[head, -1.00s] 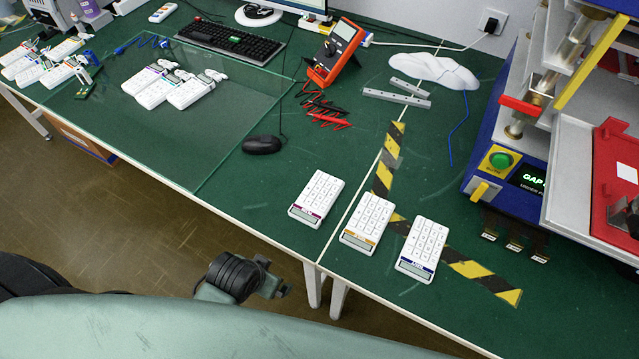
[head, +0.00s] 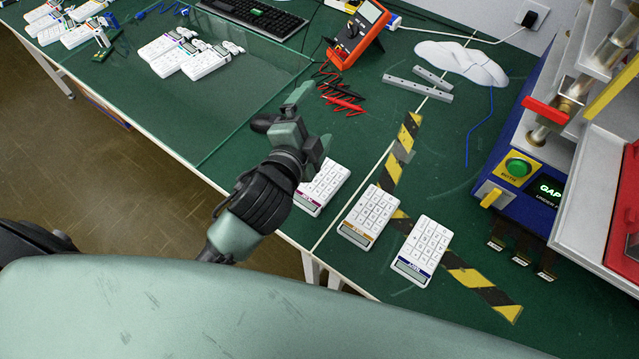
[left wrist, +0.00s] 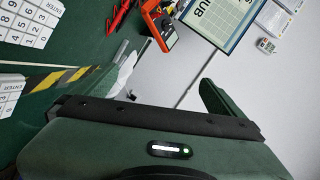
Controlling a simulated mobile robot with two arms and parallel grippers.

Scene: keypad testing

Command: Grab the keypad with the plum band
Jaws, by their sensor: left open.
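The keypad with the plum band (head: 324,187) lies on the green bench top near its front edge, leftmost of three white keypads. My left gripper (head: 308,122) is open and empty, above the bench just behind and left of it; its wrist covers part of the keypad's left side. In the left wrist view the open fingers (left wrist: 165,85) point toward the wall, with nothing between them. Two white keypads show partly at that view's left edge, an upper one (left wrist: 28,22) and a lower one (left wrist: 10,95); their bands are not visible. My right gripper is not in view.
An orange-band keypad (head: 370,216) and a navy-band keypad (head: 421,250) lie to the right, by striped tape (head: 470,280). A blue-framed press (head: 520,165) stands at right. More white keypads (head: 180,55) sit back left.

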